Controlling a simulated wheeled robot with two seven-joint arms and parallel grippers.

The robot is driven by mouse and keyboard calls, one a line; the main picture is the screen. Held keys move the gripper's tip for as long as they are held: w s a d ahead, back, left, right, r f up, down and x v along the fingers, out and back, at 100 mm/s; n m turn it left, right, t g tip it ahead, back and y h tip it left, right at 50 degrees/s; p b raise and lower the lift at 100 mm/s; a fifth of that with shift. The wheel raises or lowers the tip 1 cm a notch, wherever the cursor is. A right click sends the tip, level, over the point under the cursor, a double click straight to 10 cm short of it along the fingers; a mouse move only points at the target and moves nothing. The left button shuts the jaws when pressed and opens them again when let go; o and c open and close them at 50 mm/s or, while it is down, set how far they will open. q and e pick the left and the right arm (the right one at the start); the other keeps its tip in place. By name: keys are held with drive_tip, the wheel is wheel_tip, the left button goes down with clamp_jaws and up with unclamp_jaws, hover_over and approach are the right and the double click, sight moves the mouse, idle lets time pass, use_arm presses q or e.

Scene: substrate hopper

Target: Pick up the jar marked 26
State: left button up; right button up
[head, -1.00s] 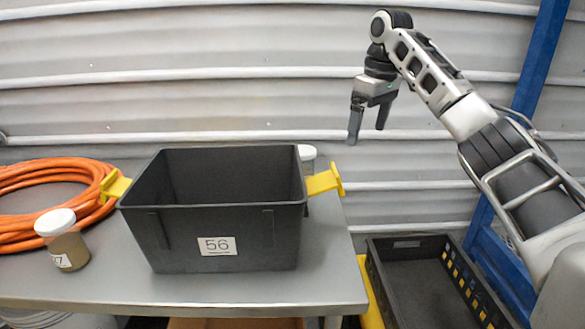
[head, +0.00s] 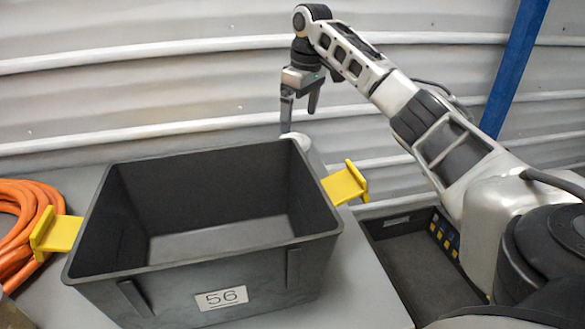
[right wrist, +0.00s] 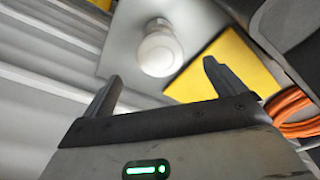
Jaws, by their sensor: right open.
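My right gripper (head: 300,117) points down above this jar, open and empty. In the right wrist view, the open fingers (right wrist: 162,74) are apart from the jar. My left gripper is not in view.
A yellow handle (right wrist: 235,68) lies close to the jar. An orange hose (head: 22,205) is at left. A dark crate (head: 400,262) sits lower right.

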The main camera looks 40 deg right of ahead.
drive_tip(key=f, duration=0.2)
drive_tip(key=w+f, duration=0.1)
drive_tip(key=f, duration=0.2)
drive_tip(key=f+p, duration=0.1)
drive_tip(key=f, duration=0.2)
drive_tip(key=shift+w+a, duration=0.15)
drive_tip(key=shift+w, duration=0.2)
drive_tip(key=c, duration=1.3)
drive_tip(key=shift+r, duration=0.1)
drive_tip(key=c, duration=0.5)
drive_tip(key=shift+o, duration=0.2)
drive_tip(key=shift+r, duration=0.1)
